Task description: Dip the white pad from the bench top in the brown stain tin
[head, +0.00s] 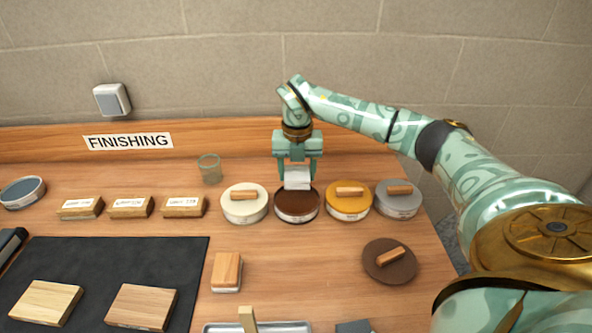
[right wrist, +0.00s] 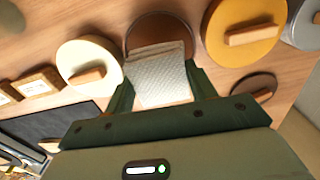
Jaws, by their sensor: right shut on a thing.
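My right gripper (head: 297,172) is shut on the white pad (head: 297,181) and points down over the open brown stain tin (head: 297,207). The pad's lower edge overlaps the back of the dark brown stain in the head view; I cannot tell whether it touches. In the right wrist view the pad (right wrist: 158,78) shows between the two green fingers, its face pale and textured, with the brown tin (right wrist: 158,28) just beyond. The tin's round brown lid (head: 375,268) lies on the bench to the front right. My left gripper is not in view.
A lidded white tin (head: 244,209) stands close left of the brown tin, and lidded yellow (head: 348,207) and grey (head: 397,205) tins stand to its right. A glass jar (head: 210,168) is behind left. A wood-backed block (head: 227,270) and metal tray (head: 283,327) are in front.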

